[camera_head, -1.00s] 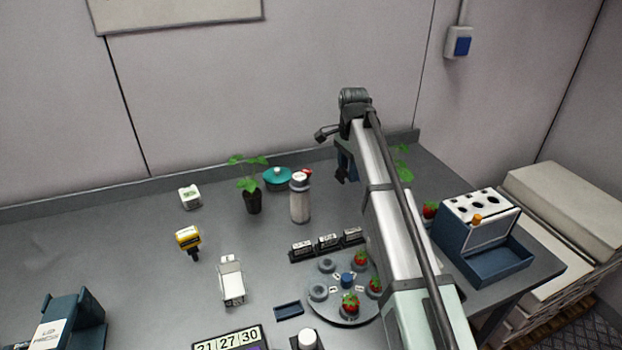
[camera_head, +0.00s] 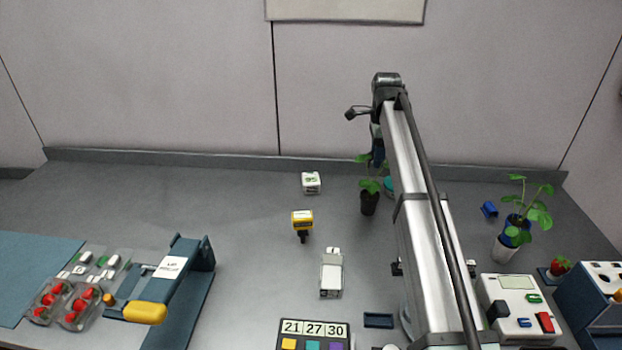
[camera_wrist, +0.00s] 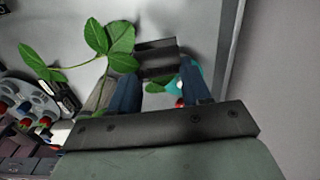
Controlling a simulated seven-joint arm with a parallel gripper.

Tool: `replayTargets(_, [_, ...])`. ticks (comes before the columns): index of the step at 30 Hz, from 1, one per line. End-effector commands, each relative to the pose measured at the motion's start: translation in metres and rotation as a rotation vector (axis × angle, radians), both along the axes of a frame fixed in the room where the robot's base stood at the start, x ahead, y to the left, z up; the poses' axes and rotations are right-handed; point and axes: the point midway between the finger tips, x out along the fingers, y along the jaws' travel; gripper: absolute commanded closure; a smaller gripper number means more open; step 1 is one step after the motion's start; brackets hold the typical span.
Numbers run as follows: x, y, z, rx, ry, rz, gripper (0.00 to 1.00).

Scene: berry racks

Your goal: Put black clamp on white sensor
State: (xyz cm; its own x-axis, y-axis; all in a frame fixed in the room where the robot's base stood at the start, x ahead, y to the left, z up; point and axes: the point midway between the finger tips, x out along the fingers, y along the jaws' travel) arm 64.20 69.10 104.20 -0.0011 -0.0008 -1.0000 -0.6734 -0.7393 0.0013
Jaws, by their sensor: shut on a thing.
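My gripper (camera_wrist: 160,75) has its two blue fingers closed on a dark grey-black block, likely the black clamp (camera_wrist: 155,52). Its full shape cannot be told. In the head view my gripper (camera_head: 378,158) hangs over the back of the table, behind a small potted plant, and the arm partly hides it. A white device (camera_head: 331,274) lies mid-table, in front of a yellow-topped tool, and may be the white sensor. A small white labelled block (camera_head: 311,182) sits farther back. I cannot tell for sure which one is the sensor.
The dark-potted plant (camera_head: 369,202) stands close to my gripper; its leaves (camera_wrist: 112,42) reach beside the fingers. A teal lidded dish (camera_head: 389,184) is partly hidden by my arm. The yellow-topped tool (camera_head: 302,220) stands mid-table. The back left table is clear.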

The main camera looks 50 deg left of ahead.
Motion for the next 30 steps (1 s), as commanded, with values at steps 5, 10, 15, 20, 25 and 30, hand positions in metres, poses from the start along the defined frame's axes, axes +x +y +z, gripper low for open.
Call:
replayTargets(5, [-0.04,0.071,0.008,0.0,0.0,-0.014,0.96])
replayTargets(10, [-0.075,0.117,0.013,-0.001,0.001,-0.031,0.96])
replayTargets(15, [-0.097,0.143,0.016,-0.001,0.001,-0.042,0.96])
replayTargets(20, [-0.106,0.152,0.014,-0.001,0.001,-0.047,0.96])
replayTargets(25, [-0.107,0.152,-0.005,-0.002,0.001,-0.047,0.96])
replayTargets(30, [-0.107,0.151,-0.033,-0.002,0.001,-0.047,0.96])
